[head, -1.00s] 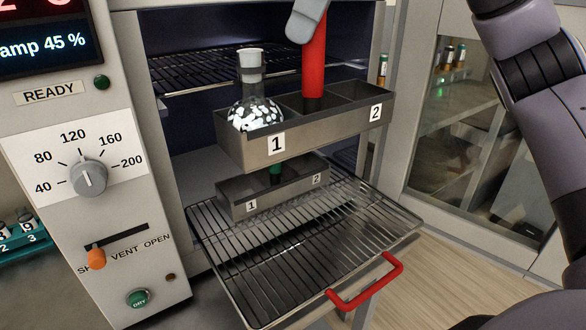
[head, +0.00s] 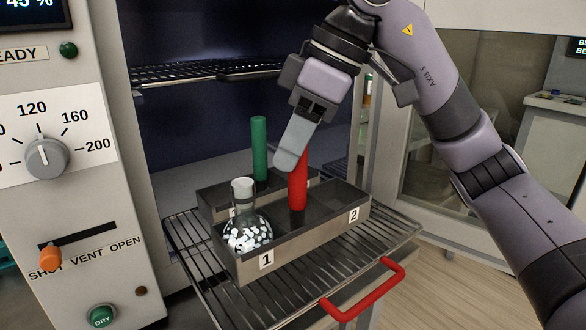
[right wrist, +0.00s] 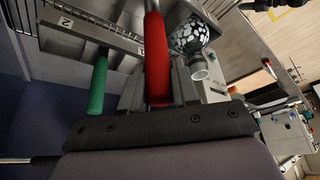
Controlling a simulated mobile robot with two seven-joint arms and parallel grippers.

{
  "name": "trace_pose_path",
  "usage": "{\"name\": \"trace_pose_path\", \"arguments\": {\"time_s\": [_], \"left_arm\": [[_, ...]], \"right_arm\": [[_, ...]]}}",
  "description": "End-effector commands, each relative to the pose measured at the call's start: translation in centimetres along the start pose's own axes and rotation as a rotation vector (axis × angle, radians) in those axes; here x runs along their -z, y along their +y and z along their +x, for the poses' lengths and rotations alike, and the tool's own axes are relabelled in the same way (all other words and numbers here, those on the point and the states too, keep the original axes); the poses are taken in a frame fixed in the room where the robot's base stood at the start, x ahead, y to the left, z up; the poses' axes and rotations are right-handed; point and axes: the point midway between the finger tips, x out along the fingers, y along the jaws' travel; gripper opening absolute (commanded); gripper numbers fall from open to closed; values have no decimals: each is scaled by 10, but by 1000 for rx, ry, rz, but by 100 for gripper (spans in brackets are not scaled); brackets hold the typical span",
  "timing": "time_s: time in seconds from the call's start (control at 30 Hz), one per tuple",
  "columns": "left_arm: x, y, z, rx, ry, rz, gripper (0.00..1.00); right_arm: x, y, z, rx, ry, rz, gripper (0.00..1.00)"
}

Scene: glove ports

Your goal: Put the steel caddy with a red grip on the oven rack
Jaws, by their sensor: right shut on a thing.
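The steel caddy (head: 312,240) has a red grip (head: 297,192) and compartments marked 1 and 2. It is level, over the front part of the pulled-out oven rack (head: 268,296), at or very near its wires; I cannot tell if it touches. A round flask (head: 246,234) with white pieces stands in compartment 1. My right gripper (head: 296,150) is shut on the red grip, which also shows between the fingers in the right wrist view (right wrist: 156,62). My left gripper is not in view.
A second steel caddy with a green grip (head: 259,150) stands on the rack just behind. The rack has a red front handle (head: 364,290). An upper rack (head: 205,73) is inside the oven. Bare wires show in front of the caddy.

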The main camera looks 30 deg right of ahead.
Motion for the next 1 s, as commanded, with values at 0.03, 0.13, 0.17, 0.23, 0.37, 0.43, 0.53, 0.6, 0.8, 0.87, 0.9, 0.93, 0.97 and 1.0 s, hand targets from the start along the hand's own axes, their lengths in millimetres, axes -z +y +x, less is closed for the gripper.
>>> {"name": "trace_pose_path", "arguments": {"time_s": [0.03, 0.13, 0.17, 0.23, 0.37, 0.43, 0.53, 0.6, 0.8, 0.87, 0.9, 0.93, 0.97, 1.0], "left_arm": [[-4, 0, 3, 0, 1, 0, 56], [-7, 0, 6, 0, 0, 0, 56], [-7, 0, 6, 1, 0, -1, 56], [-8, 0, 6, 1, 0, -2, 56], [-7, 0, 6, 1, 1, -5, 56], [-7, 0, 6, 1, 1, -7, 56], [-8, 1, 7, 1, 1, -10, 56], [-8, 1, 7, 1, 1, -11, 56], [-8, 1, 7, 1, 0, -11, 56], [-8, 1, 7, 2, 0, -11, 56], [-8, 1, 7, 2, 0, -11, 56], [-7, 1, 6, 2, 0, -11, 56], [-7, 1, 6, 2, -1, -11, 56], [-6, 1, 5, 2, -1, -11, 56]], "right_arm": [[-5, 0, 10, 2, 0, 1, 0], [-9, 0, 20, 0, 1, 1, 0], [-10, 0, 22, 1, 1, 1, 0], [-10, 0, 23, 0, 2, 1, 0], [-10, 0, 22, -1, 2, 1, 0], [-10, 0, 22, -1, 2, 1, 0], [-11, 0, 24, -1, 2, 1, 0], [-11, 0, 25, 0, -1, 1, 43], [-11, 0, 25, 0, -1, 0, 57], [-11, 0, 25, 0, -1, 0, 57], [-11, 0, 25, 0, -1, 0, 57], [-11, 0, 24, 0, -1, 0, 57], [-10, 0, 24, 0, -1, 0, 57], [-10, 0, 22, 0, -1, 0, 57]]}}
